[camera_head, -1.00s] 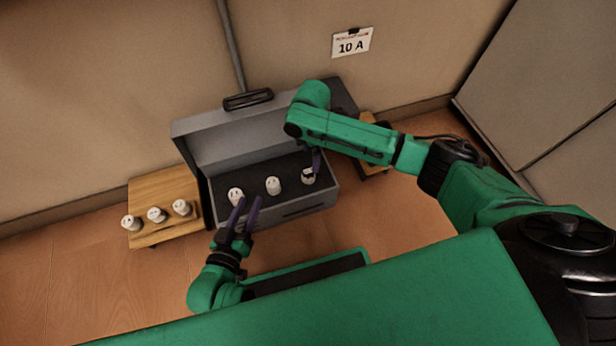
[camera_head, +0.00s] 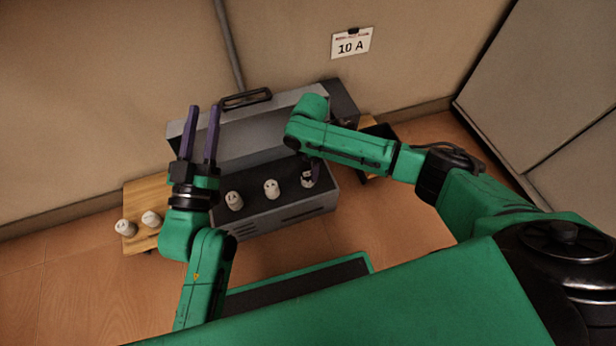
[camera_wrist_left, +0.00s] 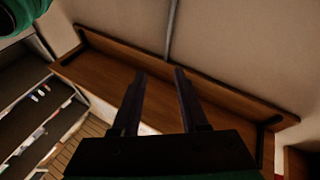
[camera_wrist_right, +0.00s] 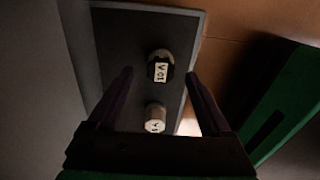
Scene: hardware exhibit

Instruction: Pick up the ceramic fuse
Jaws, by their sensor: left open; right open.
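Three white ceramic fuses stand in a row in the open grey case (camera_head: 290,212) in the head view: left (camera_head: 234,200), middle (camera_head: 271,189) and right (camera_head: 307,180). My right gripper (camera_wrist_right: 158,74) is open above the case. In the right wrist view a fuse with a dark band and an upside-down "10 A" label (camera_wrist_right: 158,67) shows between its fingertips, and a second fuse (camera_wrist_right: 155,118) stands nearer. I cannot tell whether the fingers touch the fuse. In the head view this gripper is mostly hidden by my arm. My left gripper (camera_head: 204,108) is open and empty, fingers up, before the case lid.
A wooden stand (camera_head: 150,190) at the left carries two visible white fuses (camera_head: 126,228) (camera_head: 151,219); my left arm covers part of it. A "10 A" sign (camera_head: 351,43) hangs on the wall. A dark object (camera_head: 374,134) stands right of the case. Floor (camera_head: 410,225) is clear at the right.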

